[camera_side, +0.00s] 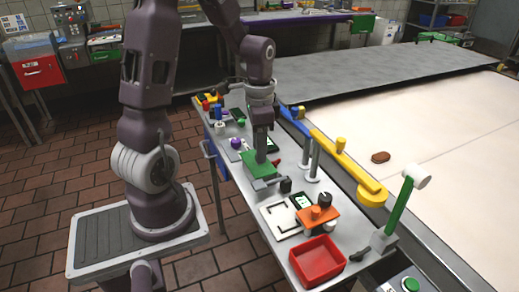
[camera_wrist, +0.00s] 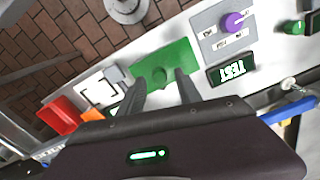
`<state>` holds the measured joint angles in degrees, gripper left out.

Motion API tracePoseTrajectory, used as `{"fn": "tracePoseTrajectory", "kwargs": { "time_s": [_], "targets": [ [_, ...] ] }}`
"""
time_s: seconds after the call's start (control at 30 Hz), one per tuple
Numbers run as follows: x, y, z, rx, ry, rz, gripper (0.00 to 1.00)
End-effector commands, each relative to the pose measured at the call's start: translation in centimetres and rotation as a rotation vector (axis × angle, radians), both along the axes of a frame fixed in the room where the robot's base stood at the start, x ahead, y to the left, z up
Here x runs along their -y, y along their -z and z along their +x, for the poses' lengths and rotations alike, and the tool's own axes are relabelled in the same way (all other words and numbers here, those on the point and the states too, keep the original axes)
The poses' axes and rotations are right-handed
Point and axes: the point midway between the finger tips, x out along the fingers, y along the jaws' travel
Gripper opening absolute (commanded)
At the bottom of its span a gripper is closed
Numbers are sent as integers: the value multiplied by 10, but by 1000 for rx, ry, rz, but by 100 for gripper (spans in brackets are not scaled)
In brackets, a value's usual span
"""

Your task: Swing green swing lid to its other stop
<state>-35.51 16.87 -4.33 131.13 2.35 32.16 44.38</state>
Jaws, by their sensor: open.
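The green swing lid (camera_side: 256,172) is a flat green plate lying near-level on the narrow grey bench in the side view. My gripper (camera_side: 262,157) points down right over the lid. I cannot tell whether the fingertips touch the lid. What lies beneath the lid and its hinge are hidden.
A red bin (camera_side: 317,262) and an orange piece (camera_side: 318,217) stand toward the near end. Two grey posts (camera_side: 310,155) rise beside the lid, and a yellow bar (camera_side: 345,165) runs along the table edge. A purple knob (camera_wrist: 232,22) and a TEST display (camera_wrist: 231,70) sit nearby.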

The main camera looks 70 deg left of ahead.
Motion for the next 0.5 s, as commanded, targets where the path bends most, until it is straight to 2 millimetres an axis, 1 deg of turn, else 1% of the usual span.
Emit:
{"fn": "tracePoseTrajectory", "kwargs": {
  "time_s": [0.03,0.1,0.33,0.37,0.4,0.47,0.5],
  "targets": [
    [0,6,0,-2,0,-1,41],
    [0,10,0,0,0,0,41],
    [0,11,0,1,0,1,41],
    [0,11,0,1,0,1,37],
    [0,11,0,1,0,1,29],
    [0,11,0,1,0,1,18],
    [0,11,0,1,0,1,10]
  ]
}}
